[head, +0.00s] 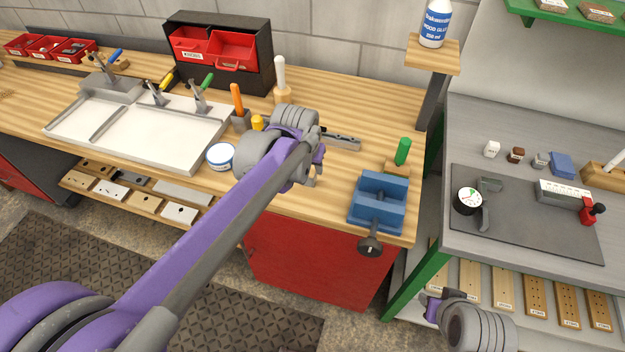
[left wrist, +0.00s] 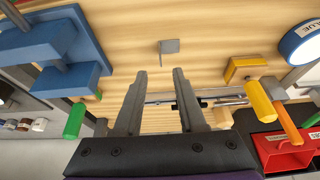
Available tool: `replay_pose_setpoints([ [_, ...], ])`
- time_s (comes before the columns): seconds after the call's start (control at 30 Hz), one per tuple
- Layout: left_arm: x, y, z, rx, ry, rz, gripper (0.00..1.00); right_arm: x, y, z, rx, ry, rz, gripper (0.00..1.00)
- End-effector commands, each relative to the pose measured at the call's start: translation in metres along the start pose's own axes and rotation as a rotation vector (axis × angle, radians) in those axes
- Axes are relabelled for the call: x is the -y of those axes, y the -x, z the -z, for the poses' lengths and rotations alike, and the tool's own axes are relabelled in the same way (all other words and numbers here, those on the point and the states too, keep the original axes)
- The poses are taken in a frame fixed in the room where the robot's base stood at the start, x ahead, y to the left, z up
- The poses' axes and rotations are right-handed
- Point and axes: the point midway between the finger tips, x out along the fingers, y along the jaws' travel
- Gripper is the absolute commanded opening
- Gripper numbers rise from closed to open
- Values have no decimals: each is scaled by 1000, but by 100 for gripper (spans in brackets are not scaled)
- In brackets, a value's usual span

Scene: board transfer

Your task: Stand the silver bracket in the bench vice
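The silver bracket (left wrist: 169,47) is a small grey angled piece on the wooden bench in the left wrist view, beyond the fingertips; in the head view my left arm seems to hide it. My left gripper (left wrist: 157,72) is open and empty, its two fingers apart, with a gap to the bracket. In the head view it shows (head: 315,174) only partly behind the forearm, above the bench. The blue bench vice (head: 378,203) stands at the bench's front right corner; it also shows at upper left in the left wrist view (left wrist: 45,50). My right gripper (head: 431,306) is low at the right, fingers unclear.
A green-handled tool (head: 403,151) stands behind the vice. A white and blue glue tub (head: 220,156), orange-handled tool (head: 237,97) and white tray (head: 150,140) lie left. A grey metal tool (head: 343,142) lies behind my gripper. A grey side table (head: 530,262) is right.

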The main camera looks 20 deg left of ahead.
Motion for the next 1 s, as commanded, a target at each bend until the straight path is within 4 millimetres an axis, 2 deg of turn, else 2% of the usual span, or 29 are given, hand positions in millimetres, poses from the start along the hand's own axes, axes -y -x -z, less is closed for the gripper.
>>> replay_pose_setpoints([
  [0.1, 0, -20, 0, 0, 0, 0, 40, 0, -2, -2, 2, 0, 0, 39],
  [0.37, 0, -41, 2, 0, 0, 0, 40, 0, -2, -2, 2, 0, 0, 39],
  [0.6, -1, -76, 5, 0, 0, 0, 40, 0, -1, -2, 1, 0, 0, 39],
  [0.7, -1, -82, 5, 0, 0, 0, 40, 0, -2, -2, 1, 0, 0, 39],
  [0.93, -1, -83, 5, 0, 0, 0, 40, 0, -2, -2, 1, 0, 0, 39],
  [1.0, -1, -82, 5, 0, 0, 0, 27, 0, -2, -2, 1, 0, 0, 39],
])
